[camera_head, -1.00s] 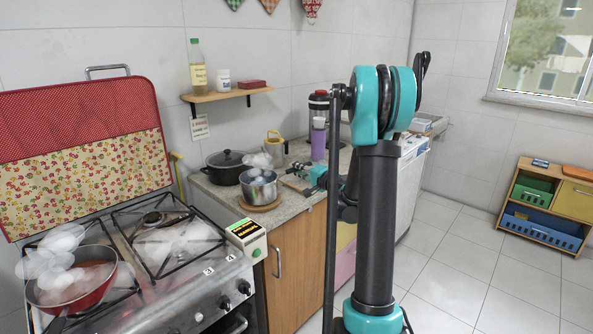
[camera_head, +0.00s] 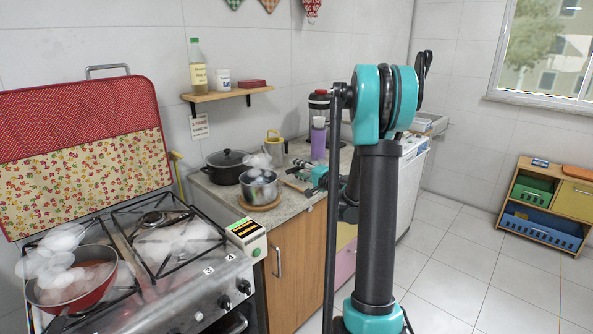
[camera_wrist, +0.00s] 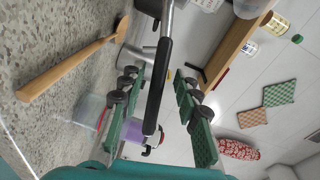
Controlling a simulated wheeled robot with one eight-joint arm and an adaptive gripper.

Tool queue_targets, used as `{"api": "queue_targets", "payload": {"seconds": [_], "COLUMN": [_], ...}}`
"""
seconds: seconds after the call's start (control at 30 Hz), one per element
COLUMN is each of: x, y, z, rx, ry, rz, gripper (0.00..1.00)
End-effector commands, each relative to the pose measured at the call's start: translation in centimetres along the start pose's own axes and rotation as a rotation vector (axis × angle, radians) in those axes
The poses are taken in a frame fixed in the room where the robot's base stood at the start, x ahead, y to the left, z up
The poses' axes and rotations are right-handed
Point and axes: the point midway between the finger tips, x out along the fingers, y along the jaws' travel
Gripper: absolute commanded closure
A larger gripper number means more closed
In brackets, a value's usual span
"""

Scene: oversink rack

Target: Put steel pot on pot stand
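The steel pot (camera_head: 260,190), steaming, sits on the round wooden pot stand (camera_head: 260,206) near the counter's front edge. My gripper (camera_head: 299,168) is just to the right of the pot, partly hidden by my arm. In the wrist view, a black handle on a metal stem (camera_wrist: 156,90) lies between the green fingers of my gripper (camera_wrist: 160,120). There are gaps on both sides of the handle, so the gripper is open. The handle appears to be the pot's. The pot's body is not clearly seen in the wrist view.
A black lidded pot (camera_head: 228,167) stands behind the steel pot. A purple bottle (camera_head: 318,142) is farther right. A wooden spoon (camera_wrist: 70,68) lies on the counter. The stove, with a red pan (camera_head: 75,285), is at left. A wall shelf (camera_head: 230,95) hangs above.

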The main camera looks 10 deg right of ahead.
Motion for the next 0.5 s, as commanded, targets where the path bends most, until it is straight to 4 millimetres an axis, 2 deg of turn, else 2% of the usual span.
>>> {"api": "queue_targets", "payload": {"seconds": [0.3,0.5], "x": [-6.3,-9.7], "y": [0.0,0.0], "z": [-0.1,-0.1], "rx": [0.0,0.0], "ry": [0.005,0.004], "rz": [0.001,0.001], "gripper": [0.68,0.68]}}
